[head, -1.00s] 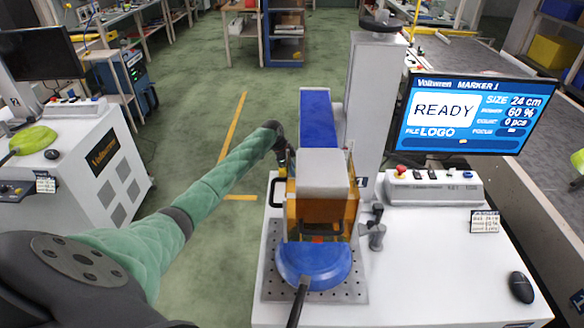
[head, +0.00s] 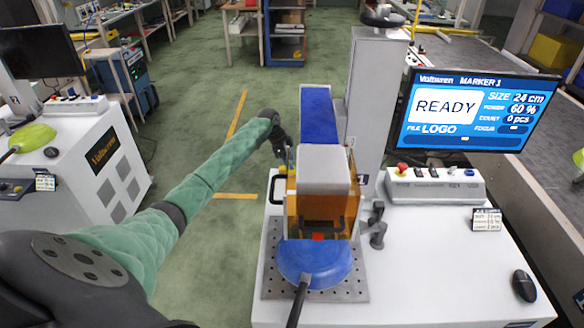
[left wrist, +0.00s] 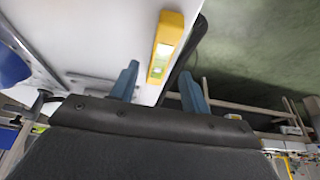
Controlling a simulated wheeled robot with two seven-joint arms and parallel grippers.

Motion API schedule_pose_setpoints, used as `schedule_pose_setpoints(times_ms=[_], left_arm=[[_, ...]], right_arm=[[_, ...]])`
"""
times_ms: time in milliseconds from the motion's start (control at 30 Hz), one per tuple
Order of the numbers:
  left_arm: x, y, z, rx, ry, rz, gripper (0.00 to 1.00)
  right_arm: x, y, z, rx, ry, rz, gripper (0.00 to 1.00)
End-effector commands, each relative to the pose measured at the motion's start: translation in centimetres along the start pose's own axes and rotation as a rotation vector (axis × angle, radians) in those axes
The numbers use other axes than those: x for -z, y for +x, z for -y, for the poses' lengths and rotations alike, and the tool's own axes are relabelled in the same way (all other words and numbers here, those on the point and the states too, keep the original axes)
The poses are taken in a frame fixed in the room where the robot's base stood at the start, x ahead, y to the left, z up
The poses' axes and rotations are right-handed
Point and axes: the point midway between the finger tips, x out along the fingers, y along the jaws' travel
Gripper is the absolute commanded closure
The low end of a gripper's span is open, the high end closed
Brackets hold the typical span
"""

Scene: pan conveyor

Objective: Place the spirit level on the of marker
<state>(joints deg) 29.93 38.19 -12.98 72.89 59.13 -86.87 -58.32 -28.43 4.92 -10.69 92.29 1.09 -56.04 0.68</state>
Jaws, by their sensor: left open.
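The spirit level (left wrist: 165,48) is a yellow bar with a pale greenish vial, lying on a white surface in the left wrist view. My left gripper (left wrist: 160,72) is open, its two blue fingers apart. The level shows between and beyond the fingertips, nearer the left finger; I cannot tell contact. In the head view my left gripper (head: 283,148) is at the far left edge of the marker's table, partly hidden behind the marker head. The marker (head: 323,172) has a grey-topped head with orange panels over a blue pan (head: 314,265) on a perforated plate (head: 272,285). My right gripper is out of view.
A black handle (left wrist: 181,62) runs along the table edge beside the level. The marker's column (head: 372,100), control box (head: 435,187) and screen (head: 470,112), reading READY, stand to the right. A mouse (head: 524,286) lies at front right.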

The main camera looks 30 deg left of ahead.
Motion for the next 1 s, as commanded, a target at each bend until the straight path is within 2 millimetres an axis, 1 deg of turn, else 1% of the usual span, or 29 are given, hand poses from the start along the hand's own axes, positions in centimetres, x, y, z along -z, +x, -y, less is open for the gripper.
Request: schedule_pose_setpoints(times_ms=[200, 300, 433, 633, 1000], left_arm=[[-0.1, -4.1, 0.1, 0.003, 0.002, 0.001, 0.53], [-0.1, -5.8, 0.1, 0.003, 0.001, 0.001, 0.53], [0.0, -7.2, 0.1, 0.002, 0.001, 0.000, 0.53], [0.0, -8.2, 0.0, 0.001, 0.001, 0.001, 0.53], [0.0, -8.3, 0.0, 0.001, 0.000, 0.000, 0.53]], right_arm=[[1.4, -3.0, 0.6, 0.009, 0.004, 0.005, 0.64], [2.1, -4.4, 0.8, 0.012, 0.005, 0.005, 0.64], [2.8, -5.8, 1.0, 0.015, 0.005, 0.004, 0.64], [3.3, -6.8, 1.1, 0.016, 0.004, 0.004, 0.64], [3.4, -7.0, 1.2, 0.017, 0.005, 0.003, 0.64]])
